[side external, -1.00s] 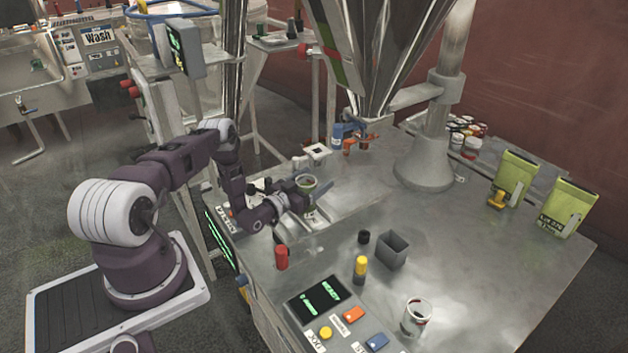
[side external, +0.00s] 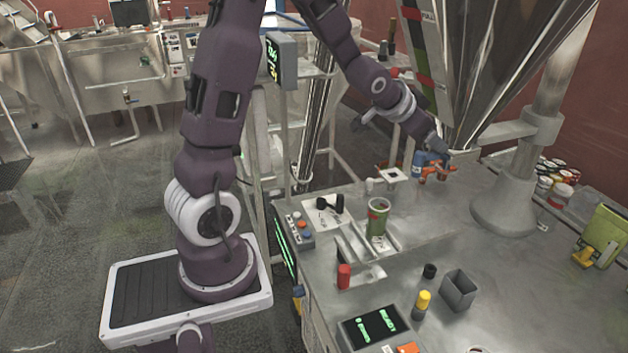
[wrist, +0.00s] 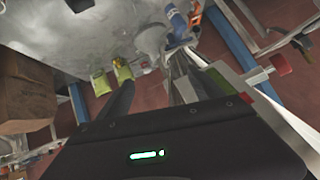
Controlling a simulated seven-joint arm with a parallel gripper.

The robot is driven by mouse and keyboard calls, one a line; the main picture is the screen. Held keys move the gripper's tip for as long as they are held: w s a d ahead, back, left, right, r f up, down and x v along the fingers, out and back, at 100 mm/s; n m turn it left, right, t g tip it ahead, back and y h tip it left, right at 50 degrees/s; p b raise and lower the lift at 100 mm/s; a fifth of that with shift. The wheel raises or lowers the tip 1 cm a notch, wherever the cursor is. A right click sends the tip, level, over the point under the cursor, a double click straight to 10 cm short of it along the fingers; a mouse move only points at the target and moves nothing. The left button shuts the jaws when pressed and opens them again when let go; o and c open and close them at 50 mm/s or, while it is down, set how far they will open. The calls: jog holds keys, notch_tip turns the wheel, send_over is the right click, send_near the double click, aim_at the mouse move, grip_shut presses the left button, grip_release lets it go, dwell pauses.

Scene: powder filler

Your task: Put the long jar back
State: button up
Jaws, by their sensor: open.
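A tall open jar (side external: 377,218) with a greenish-brown wall and a red mark stands upright on the metal work surface in the side view, beside slanted metal rails. I take it to be the long jar. My gripper (side external: 442,152) is apart from it, higher and to the right, close to the orange valve (side external: 437,173) and blue fitting (side external: 417,163) under the hopper. The jaws are open with nothing seen between them. In the wrist view, a dark finger (wrist: 115,104) shows, and the jar cannot be made out.
The steel hopper (side external: 480,60) hangs close by my arm, with its thick column (side external: 540,110) to the right. A red knob (side external: 344,276), a grey square cup (side external: 458,290) and a yellow-topped post (side external: 423,300) stand in front. The tabletop right of the cup is mostly clear.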

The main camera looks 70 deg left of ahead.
jog(key=s+d+r+g, duration=0.1)
jog(key=s+d+r, duration=0.2)
jog(key=s, duration=0.4)
jog(key=s+d+r, duration=0.3)
jog(key=s+d, duration=0.3)
jog(key=s, duration=0.1)
jog(key=shift+d+r+n+g+h, duration=0.2)
jog(key=shift+r+n+g+h, duration=0.1)
jog(key=shift+g+h, duration=0.1)
jog(key=shift+o, duration=0.4)
jog(key=s+d+g+h, duration=0.1)
jog(key=s+d, duration=0.2)
jog(key=s, duration=0.6)
jog(key=s+d+f+g+h, duration=0.1)
jog(key=s+d, duration=0.3)
jog(key=s, duration=0.4)
jog(key=shift+s+f+g, duration=0.2)
jog(key=shift+s+g, duration=0.1)
jog(key=shift+s, duration=0.05)
